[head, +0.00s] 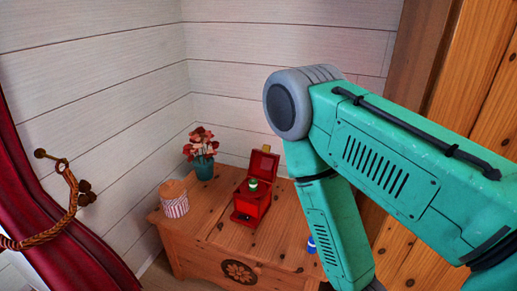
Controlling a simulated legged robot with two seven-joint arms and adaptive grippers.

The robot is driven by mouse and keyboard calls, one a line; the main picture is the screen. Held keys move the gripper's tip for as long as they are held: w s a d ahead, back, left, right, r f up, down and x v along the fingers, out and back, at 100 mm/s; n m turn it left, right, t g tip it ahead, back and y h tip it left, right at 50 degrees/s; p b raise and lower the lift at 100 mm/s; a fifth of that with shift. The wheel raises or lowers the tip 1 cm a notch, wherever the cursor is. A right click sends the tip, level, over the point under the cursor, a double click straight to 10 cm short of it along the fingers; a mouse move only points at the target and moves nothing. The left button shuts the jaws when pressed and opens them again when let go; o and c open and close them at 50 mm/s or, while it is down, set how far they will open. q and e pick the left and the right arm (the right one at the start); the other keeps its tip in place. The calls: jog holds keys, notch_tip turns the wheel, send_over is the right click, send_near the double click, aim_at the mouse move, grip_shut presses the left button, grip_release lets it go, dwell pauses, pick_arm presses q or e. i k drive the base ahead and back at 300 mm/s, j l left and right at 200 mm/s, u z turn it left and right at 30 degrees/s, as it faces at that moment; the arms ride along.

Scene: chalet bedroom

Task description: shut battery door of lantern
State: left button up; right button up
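A red box-shaped object (251,203) stands on the wooden chest. It may be the lantern, but I cannot tell for sure. A red flap or lid (264,163) stands raised at its back, with a small light-coloured piece at the flap's top. A green and white rounded piece (253,184) shows at the top of the box. The front has a dark opening near its base. My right arm crosses the right side of the view and runs down past the bottom edge, so its gripper is out of view. My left arm and gripper do not show.
The wooden chest (205,240) stands in the corner. On it are a striped tub (174,205), a teal flower pot (203,168) and a small blue and white item (311,243) partly behind my arm. A red curtain (45,225) hangs at left; wood panelling (478,70) is at right.

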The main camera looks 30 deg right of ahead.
aim_at(263, 165)
jog(key=i, duration=0.2)
jog(key=i+z, duration=0.1)
jog(key=z, duration=0.25)
jog(key=i+j+z, duration=0.1)
jog(key=z, duration=0.2)
jog(key=i+j+z, duration=0.1)
jog(key=z, duration=0.25)
